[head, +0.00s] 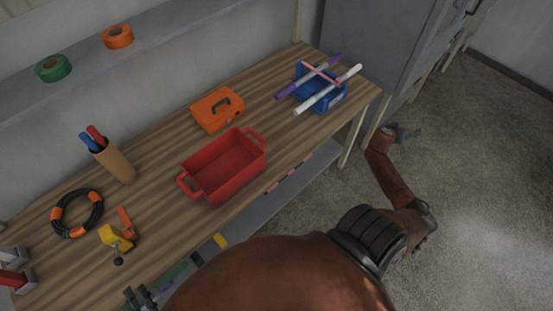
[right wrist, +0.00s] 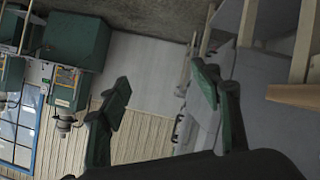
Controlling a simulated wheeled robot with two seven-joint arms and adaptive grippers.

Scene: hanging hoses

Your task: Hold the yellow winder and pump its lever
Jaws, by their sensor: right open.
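The yellow winder (head: 116,238) lies on the wooden bench at the lower left, with an orange lever (head: 126,219) sticking up and a dark round knob at its lower end. My left gripper (head: 139,296) is at the bottom edge, just below and right of the winder and apart from it. Its green fingers look spread and empty, though part of it is cut off. My right gripper (head: 403,133) is far to the right, off the bench over the floor. In the right wrist view, its green fingers (right wrist: 165,88) stand wide apart with nothing between them.
A black hose coil with orange bands (head: 77,213) lies just left of the winder. A pen cup (head: 114,162), red tray (head: 188,188), orange case (head: 217,108) and blue rack (head: 333,101) stand along the bench (head: 160,207). Red-and-grey parts sit at the left edge.

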